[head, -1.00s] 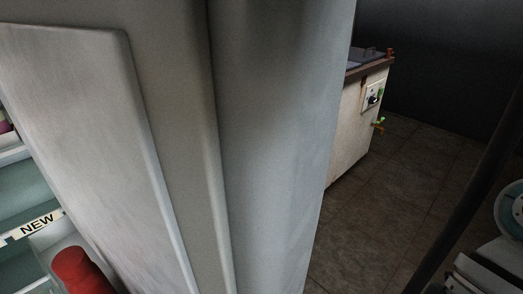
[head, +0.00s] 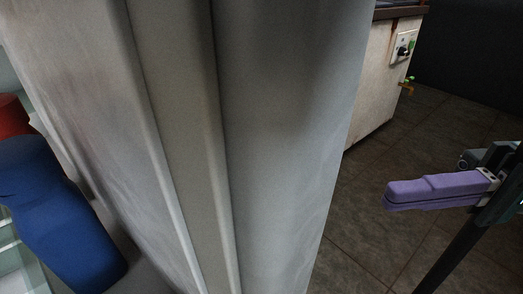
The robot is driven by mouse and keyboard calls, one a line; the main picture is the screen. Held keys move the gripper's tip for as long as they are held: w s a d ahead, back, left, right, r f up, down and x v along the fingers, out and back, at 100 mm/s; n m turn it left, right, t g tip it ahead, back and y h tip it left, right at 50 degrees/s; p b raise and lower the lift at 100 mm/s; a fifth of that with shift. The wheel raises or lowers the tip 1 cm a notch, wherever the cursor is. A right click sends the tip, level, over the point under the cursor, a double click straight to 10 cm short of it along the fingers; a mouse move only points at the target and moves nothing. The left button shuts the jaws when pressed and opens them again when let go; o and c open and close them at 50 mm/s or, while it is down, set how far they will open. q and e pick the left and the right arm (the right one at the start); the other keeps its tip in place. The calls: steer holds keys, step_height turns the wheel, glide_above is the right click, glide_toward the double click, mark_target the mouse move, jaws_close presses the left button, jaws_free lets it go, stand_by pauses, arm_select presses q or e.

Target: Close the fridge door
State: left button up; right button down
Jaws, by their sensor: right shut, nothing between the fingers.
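The fridge door (head: 290,120) stands open, seen nearly edge-on, and fills the middle of the head view from top to bottom. Its pale inner side and seal strip (head: 175,110) face left, and its smooth grey outer side faces right. My right gripper (head: 390,195) has purple fingers pressed together, pointing left. It is empty and appears to the right of the door, with floor visible between them. My left gripper is not in view. The fridge body is hardly visible.
A red object (head: 12,115) and a larger blue object (head: 50,215) are at the left, beside the door's inner side. A worn white cabinet (head: 380,75) with a switch and small tap stands behind at the right. Brown tiled floor (head: 360,235) is open there.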

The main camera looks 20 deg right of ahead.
steer(key=a, duration=0.9)
steer(key=shift+s+a, duration=0.2)
steer(key=shift+a, duration=0.05)
steer(key=shift+s+a, duration=0.1)
